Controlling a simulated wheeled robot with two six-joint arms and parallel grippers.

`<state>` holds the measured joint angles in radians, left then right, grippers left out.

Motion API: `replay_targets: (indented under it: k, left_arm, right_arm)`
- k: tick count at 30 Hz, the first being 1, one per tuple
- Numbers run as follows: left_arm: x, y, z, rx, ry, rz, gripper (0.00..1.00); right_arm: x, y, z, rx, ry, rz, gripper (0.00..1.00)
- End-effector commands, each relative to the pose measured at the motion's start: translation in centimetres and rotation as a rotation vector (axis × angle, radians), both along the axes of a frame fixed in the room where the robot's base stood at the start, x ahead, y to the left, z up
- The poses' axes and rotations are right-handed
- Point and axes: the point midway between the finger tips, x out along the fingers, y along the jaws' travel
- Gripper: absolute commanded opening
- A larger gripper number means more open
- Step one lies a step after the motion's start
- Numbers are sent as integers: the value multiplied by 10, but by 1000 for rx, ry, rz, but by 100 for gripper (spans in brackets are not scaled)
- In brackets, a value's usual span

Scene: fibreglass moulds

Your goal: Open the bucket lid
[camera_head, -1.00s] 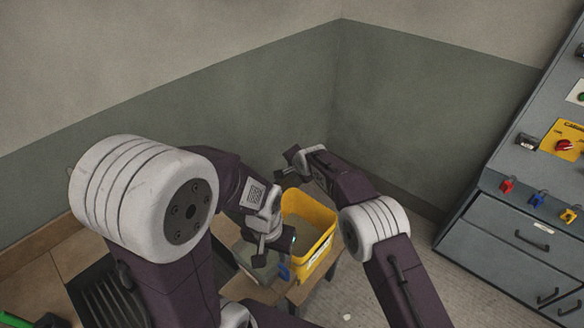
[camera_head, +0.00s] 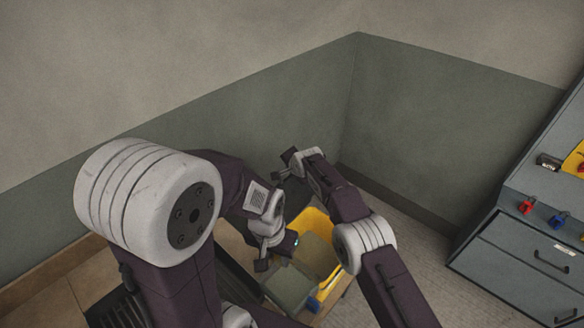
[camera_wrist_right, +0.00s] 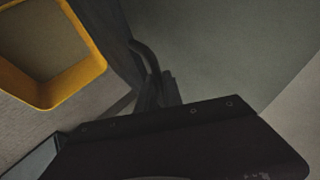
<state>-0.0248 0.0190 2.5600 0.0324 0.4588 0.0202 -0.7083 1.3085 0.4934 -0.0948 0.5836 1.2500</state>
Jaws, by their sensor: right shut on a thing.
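The yellow bucket (camera_head: 318,220) stands in the middle of the head view, partly hidden behind my arms. Its top looks open, and a dull grey-green area shows inside the rim. In the right wrist view the bucket (camera_wrist_right: 92,70) is at the upper left, cut by the edge, and no lid shows on it. My left gripper (camera_head: 276,254) hangs just left of the bucket; its jaws are too small to read. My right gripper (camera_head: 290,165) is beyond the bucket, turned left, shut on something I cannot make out. No separate lid can be told.
A grey drawer cabinet (camera_head: 515,265) stands at the right. Walls meet behind the bucket. Floor between bucket and cabinet looks clear.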

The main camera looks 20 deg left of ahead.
Motion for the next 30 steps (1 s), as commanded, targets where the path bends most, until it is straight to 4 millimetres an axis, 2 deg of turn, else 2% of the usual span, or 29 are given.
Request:
replay_targets:
  k: [5,6,8,9,21,30]
  left_arm:
    - [0,0,0,0,0,0,36]
    - [0,0,0,0,0,0,36]
    - [0,0,0,0,0,0,36]
    - [0,0,0,0,0,0,36]
    - [0,0,-5,0,0,0,36]
    - [0,0,-22,0,0,0,36]
  right_arm:
    - [0,-1,-2,-5,3,1,0]
    - [0,-1,-2,-4,2,1,14]
    - [0,-1,-2,-5,3,1,30]
    - [0,-1,-2,-5,3,1,33]
    - [-3,-3,-4,-8,8,-1,33]
    - [-16,-11,16,-2,1,1,33]
